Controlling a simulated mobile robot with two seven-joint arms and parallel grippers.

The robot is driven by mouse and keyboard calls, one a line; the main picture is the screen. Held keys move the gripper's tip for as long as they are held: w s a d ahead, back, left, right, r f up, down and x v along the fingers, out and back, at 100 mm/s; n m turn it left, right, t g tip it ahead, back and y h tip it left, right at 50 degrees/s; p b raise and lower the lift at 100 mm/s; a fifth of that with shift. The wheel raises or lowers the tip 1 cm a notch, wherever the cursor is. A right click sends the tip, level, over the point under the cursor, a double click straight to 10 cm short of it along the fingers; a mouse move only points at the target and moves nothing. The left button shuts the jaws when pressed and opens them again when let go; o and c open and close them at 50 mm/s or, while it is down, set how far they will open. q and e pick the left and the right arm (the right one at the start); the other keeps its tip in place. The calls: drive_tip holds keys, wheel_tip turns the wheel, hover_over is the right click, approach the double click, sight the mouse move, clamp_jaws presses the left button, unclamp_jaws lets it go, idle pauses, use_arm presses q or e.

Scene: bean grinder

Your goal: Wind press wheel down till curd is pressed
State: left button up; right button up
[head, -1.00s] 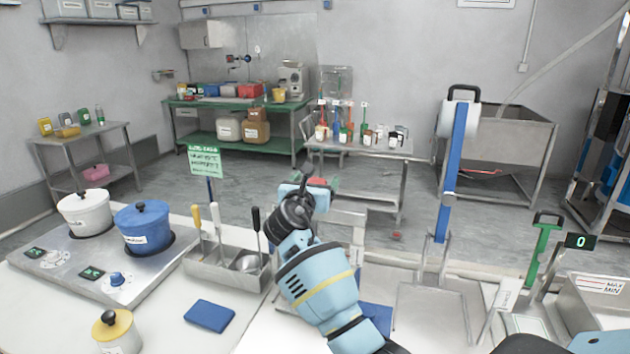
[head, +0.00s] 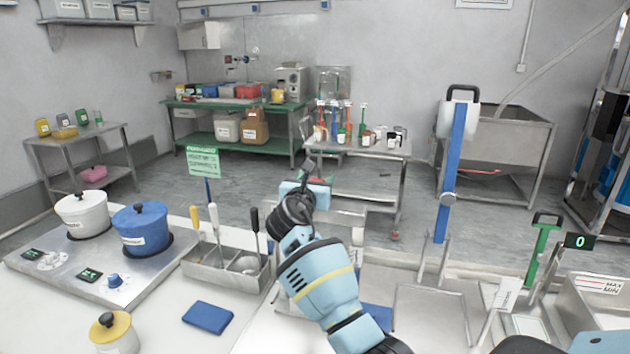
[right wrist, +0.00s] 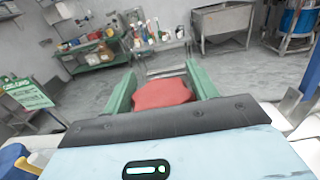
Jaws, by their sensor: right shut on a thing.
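My right gripper (head: 320,182) is over the middle of the workbench in the head view, at the press frame. In the right wrist view its two green fingers (right wrist: 159,90) are closed around a red piece (right wrist: 162,94), which looks like part of the press wheel. Only a sliver of red shows past the gripper in the head view. My wrist and forearm hide most of the wheel and the press below it. The curd cannot be made out. My left gripper is not in view.
A white pot (head: 83,215) and a blue pot (head: 141,230) stand on the hob at left. A tool caddy (head: 225,277) stands left of my forearm, with a blue cloth (head: 208,317) before it. A blue lever (head: 452,180) rises at right. A green sign (head: 204,162) stands behind the caddy.

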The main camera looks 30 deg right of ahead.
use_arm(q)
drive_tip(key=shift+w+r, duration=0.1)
use_arm(e)
drive_tip(key=shift+m+g+h, duration=0.4)
drive_tip(key=shift+g, duration=0.1)
